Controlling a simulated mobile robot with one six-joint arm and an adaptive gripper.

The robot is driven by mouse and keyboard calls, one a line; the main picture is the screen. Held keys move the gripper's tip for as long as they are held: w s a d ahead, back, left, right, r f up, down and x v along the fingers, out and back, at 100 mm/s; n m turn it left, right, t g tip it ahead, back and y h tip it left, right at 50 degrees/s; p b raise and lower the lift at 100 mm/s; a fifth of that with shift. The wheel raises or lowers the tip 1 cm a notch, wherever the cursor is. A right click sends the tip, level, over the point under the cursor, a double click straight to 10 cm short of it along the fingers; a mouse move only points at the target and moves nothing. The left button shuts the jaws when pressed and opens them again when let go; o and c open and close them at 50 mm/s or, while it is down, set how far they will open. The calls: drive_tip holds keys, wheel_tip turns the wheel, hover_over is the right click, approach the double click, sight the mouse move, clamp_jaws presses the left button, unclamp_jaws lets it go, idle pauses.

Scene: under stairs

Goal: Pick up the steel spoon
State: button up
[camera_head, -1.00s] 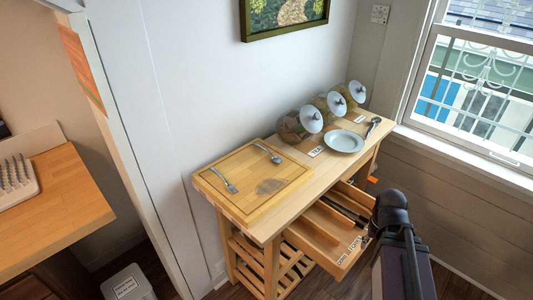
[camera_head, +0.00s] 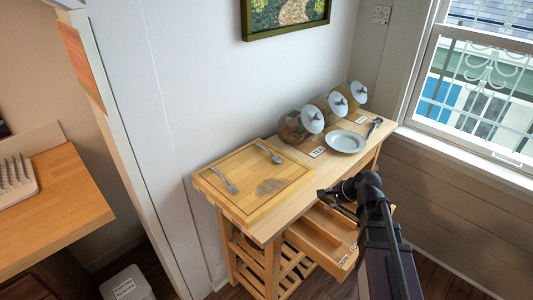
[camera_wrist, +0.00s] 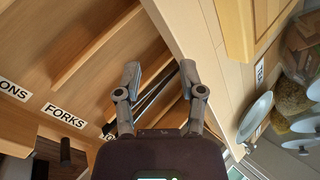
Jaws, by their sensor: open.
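A steel spoon-like utensil (camera_head: 269,153) lies on the wooden cutting board (camera_head: 222,206), towards its back right. A second utensil, fork-like (camera_head: 226,182), lies at the board's left. Another spoon-shaped metal utensil (camera_head: 375,127) lies at the table's far right end, beside the plate. They are too small to identify surely. My gripper (camera_head: 326,200) is open and empty at the table's front edge, above the open drawer (camera_head: 318,244). In the wrist view my gripper (camera_wrist: 160,72) shows its two fingers apart, with the drawer behind them; none of these three utensils is clear there.
The drawer has compartments, labelled FORKS (camera_wrist: 64,115) and one ending in ONS (camera_wrist: 12,90); dark long utensils (camera_wrist: 152,97) lie in it. A pale plate (camera_head: 344,141) and three lidded jars (camera_head: 296,127) stand on the table. The window (camera_head: 480,90) is at right.

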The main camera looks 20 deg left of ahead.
drive_tip(key=w+a+r+m+t+y, duration=0.1)
drive_tip(key=w+a+r+m, duration=0.1)
drive_tip(key=w+a+m, duration=0.1)
drive_tip(key=w+a+r+m+t+y, duration=0.1)
drive_tip(key=w+a+r+m+y, duration=0.1)
drive_tip(key=w+a+m, duration=0.1)
drive_tip(key=w+a+r+m+t+y+b, duration=0.1)
drive_tip(key=w+a+r+m, duration=0.1)
drive_tip(key=a+m, duration=0.3)
drive_tip(key=shift+w+m+y, duration=0.3)
drive_tip(key=shift+w+m, duration=0.3)
drive_tip(key=shift+w+a+r+m+t, duration=0.3)
drive_tip(key=shift+a+m, duration=0.1)
drive_tip(key=shift+m, duration=0.2)
drive_tip(key=b, duration=0.3)
approach(274, 156)
drive_tip(key=x, duration=0.3)
drive_tip(key=shift+w, duration=0.15)
drive_tip(key=shift+w+a+f, duration=0.25)
drive_tip(key=shift+w+a, duration=0.1)
drive_tip(key=shift+a, duration=0.2)
drive_tip(key=shift+r+b+x, duration=0.2)
drive_tip(key=shift+b+x, duration=0.8)
drive_tip(key=shift+x, duration=1.65)
drive_tip(key=shift+s+a, duration=0.1)
drive_tip(key=shift+a, duration=0.05)
